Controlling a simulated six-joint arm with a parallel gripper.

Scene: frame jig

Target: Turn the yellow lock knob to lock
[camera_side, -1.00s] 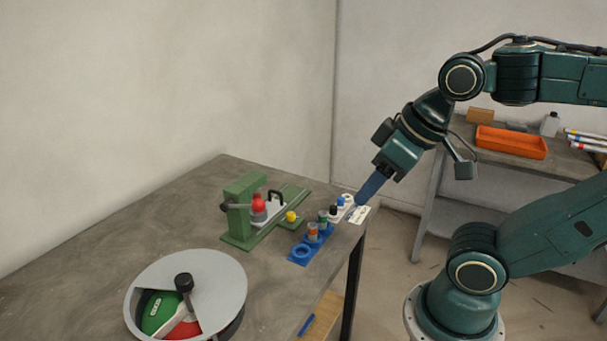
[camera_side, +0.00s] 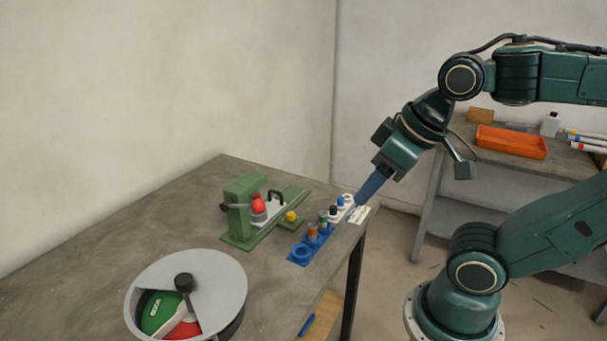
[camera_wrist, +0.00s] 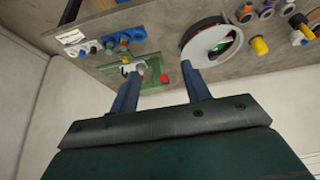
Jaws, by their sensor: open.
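The yellow lock knob (camera_side: 291,216) sits on the green jig (camera_side: 243,238), at its near right side, in the side view. The jig also carries a red ball-shaped part (camera_side: 258,206) and a light grey piece with a black handle (camera_side: 274,202). The jig shows in the wrist view (camera_wrist: 160,97), where the knob is too small to judge its turn. My gripper (camera_side: 361,202) is to the right of the knob, above the table's right edge and near the white card. In the wrist view its two blue fingers (camera_wrist: 160,88) are spread apart with nothing between them.
A blue holder (camera_side: 299,254) with small cylinders stands between knob and table edge, with a white holder (camera_side: 346,207) behind it. A round grey turntable (camera_side: 218,280) with green and red sectors stands at the front. The table's left part is bare. An orange tray (camera_side: 511,143) is on the back bench.

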